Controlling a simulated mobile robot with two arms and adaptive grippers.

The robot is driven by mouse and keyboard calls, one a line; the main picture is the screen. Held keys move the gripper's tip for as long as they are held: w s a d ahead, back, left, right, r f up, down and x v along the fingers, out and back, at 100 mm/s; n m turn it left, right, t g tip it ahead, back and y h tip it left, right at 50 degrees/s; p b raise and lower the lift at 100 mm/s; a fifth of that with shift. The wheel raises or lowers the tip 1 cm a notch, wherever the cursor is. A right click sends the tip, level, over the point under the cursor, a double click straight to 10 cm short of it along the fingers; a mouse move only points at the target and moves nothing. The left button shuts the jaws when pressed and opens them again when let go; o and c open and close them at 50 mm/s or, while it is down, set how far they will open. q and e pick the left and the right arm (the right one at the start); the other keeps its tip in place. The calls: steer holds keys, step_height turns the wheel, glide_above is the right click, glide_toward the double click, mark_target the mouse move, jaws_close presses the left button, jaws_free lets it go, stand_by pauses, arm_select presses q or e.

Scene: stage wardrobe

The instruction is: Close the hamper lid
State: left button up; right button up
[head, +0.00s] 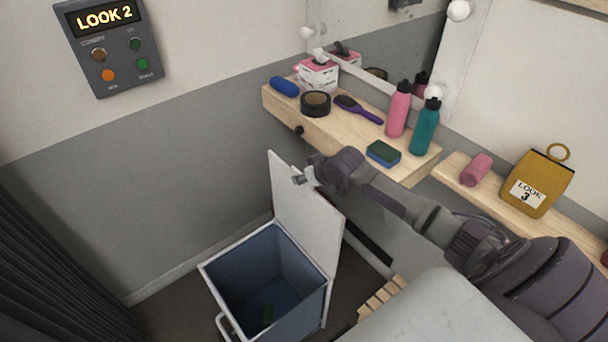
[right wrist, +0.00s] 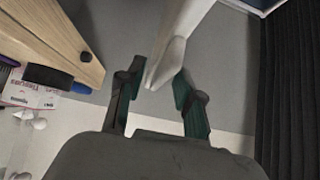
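The hamper (head: 204,272) stands on the floor with a white rim and a blue inside. Its white lid (head: 295,210) stands open, roughly upright, on the right side of the hamper. My right gripper (head: 304,178) is at the lid's upper part. In the right wrist view its two fingers (right wrist: 158,88) are apart, with a pale panel edge (right wrist: 180,45), which looks like the lid, reaching between them. Whether a finger touches it I cannot tell. My left gripper is not in view.
A wooden shelf (head: 400,170) above the lid holds bottles, a sponge (head: 383,153), a brush and a round tin. A second shelf (head: 510,203) holds a yellow bag (head: 538,183). A dark curtain (head: 60,270) hangs at the left. Space above the hamper opening is clear.

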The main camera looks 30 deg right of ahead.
jaws_close()
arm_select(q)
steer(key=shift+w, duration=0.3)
arm_select(e)
steer(key=shift+a, duration=0.1)
